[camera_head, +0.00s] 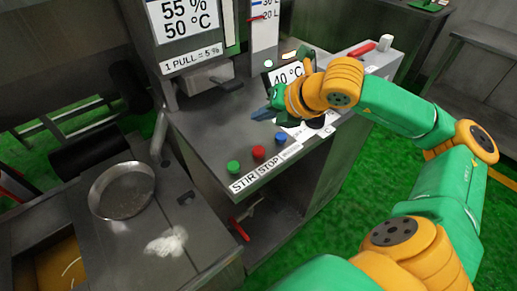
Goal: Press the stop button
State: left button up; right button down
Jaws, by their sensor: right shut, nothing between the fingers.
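The red stop button (258,152) sits on the grey machine top, above the label reading STOP (268,171). A green button (233,167) is to its left, above the STIR label (243,184). A blue button (280,138) is to its right; its label is not readable. My right gripper (258,114) is shut and empty. My left gripper is not in view.
A panel reads 55 % and 50 °C (186,18). A round metal pan (122,190) and a white powder pile (166,242) are on the lower left surface. A red-handled item (239,229) is below the buttons. Green floor (375,190) is open at right.

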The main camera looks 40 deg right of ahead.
aim_at(256, 148)
notch_tip(256, 148, down, 8)
jog(key=b, duration=0.6)
jog(key=shift+f+b, duration=0.1)
jog(key=shift+b, duration=0.3)
jog(key=shift+f, duration=0.1)
dwell(1.2)
jog(key=shift+f+b, duration=0.4)
jog(key=shift+b, duration=0.35)
jog(key=shift+f+b, duration=0.65)
jog(key=shift+b, duration=0.05)
dwell(0.4)
jog(key=shift+r, duration=0.1)
jog(key=shift+r+p, duration=0.85)
jog(key=shift+r, duration=0.1)
